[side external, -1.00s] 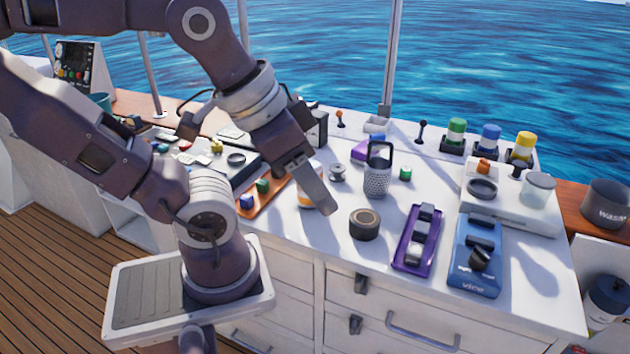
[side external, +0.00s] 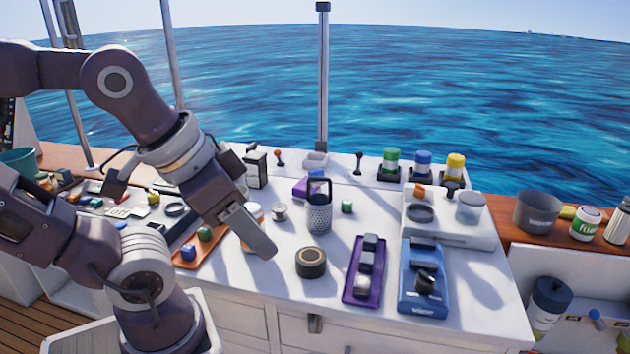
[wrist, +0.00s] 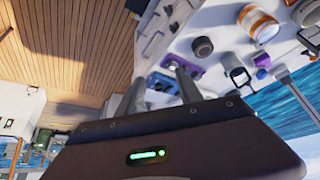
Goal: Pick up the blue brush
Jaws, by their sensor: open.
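I cannot make out a blue brush for certain. A small blue item (side external: 597,318) is on the low shelf at the right edge of the side view, too small to identify. My gripper (side external: 262,242) hangs over the white counter (side external: 345,238), just left of a dark round puck (side external: 311,262). In the wrist view my gripper (wrist: 160,85) has its two fingers apart with nothing held between them.
A purple tray (side external: 363,280) and a blue switch box (side external: 424,285) lie right of the puck. A mesh holder (side external: 318,212) stands behind it. A pot (side external: 538,212) and a blue-lidded container (side external: 551,297) are at the right.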

